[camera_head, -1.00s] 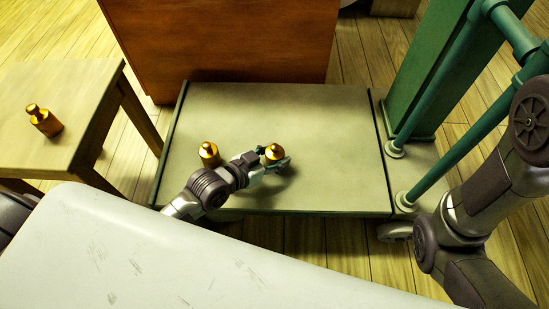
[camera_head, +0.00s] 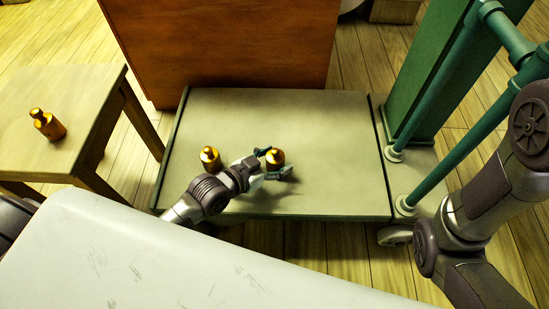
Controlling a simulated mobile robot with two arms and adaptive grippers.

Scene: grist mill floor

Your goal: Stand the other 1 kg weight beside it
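One brass weight (camera_head: 275,159) is on the pale platform (camera_head: 330,130) of the scale and looks upright. My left gripper (camera_head: 279,163) is at this weight, with its fingers spread apart on either side of it. A second brass weight (camera_head: 210,159) stands on the platform to the left, a short gap away, just behind my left arm. A third brass weight (camera_head: 47,125) stands on the wooden stool at the left. Markings on the weights are too small to read. My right arm is at the right edge; its gripper is out of view.
The wooden stool (camera_head: 85,85) stands left of the platform. A brown wooden cabinet (camera_head: 225,45) is behind it. The green column (camera_head: 425,90) and pipe rails (camera_head: 460,150) rise at the right. A white surface (camera_head: 180,260) fills the front. The platform's right half is clear.

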